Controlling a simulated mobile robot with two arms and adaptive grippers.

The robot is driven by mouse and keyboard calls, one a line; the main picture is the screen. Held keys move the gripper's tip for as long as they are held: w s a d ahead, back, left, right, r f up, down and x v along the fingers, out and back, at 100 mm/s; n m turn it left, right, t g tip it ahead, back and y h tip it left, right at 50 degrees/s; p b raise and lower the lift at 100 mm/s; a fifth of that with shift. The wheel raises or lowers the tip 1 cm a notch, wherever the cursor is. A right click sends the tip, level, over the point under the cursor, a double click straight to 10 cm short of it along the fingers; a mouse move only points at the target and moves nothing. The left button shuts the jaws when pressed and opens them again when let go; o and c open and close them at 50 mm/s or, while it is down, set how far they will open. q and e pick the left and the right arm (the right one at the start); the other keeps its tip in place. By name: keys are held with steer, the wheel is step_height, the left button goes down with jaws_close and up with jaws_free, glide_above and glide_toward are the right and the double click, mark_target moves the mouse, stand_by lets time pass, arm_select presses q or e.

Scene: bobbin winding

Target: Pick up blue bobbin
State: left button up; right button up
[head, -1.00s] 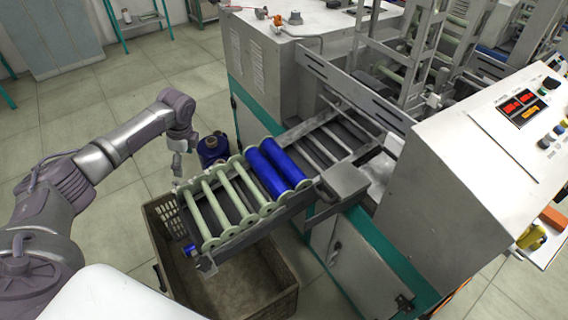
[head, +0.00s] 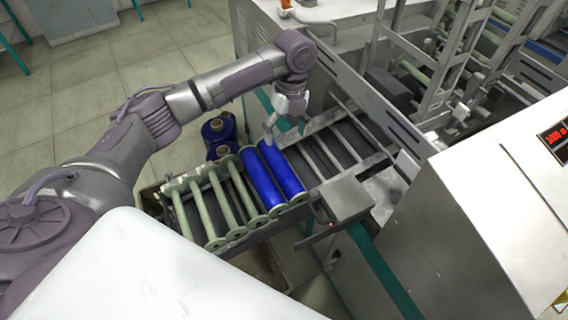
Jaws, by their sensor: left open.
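Two blue bobbins lie side by side on the rack (head: 236,236) at the machine's side. The right one (head: 283,172) is nearest the machine, and the left one (head: 261,184) lies beside several pale green empty bobbins (head: 205,203). My left gripper (head: 284,128) points down at the far ends of the two blue bobbins. It is open and holds nothing. I cannot tell whether its fingers touch a bobbin. My right gripper is not in view.
A crate (head: 150,201) stands on the floor under the rack, partly hidden. More blue bobbins (head: 218,131) stand on the floor behind the rack. The machine's metal rails (head: 340,150) and white control cabinet (head: 480,220) lie to the right.

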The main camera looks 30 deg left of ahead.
arm_select(q)
glide_above(282, 163)
steer(key=w, duration=0.1)
step_height(282, 163, down, 4)
steer(key=shift+f, duration=0.1)
steer(key=shift+w+f, duration=0.1)
steer(key=shift+f, duration=0.35)
steer(key=f, duration=0.2)
steer(key=s+f+p, duration=0.1)
steer(key=f, duration=0.1)
steer(key=shift+a+f, duration=0.1)
steer(key=shift+f, duration=0.25)
steer(key=shift+c, duration=1)
steer(key=c, duration=1.1)
steer(key=shift+c, duration=0.7)
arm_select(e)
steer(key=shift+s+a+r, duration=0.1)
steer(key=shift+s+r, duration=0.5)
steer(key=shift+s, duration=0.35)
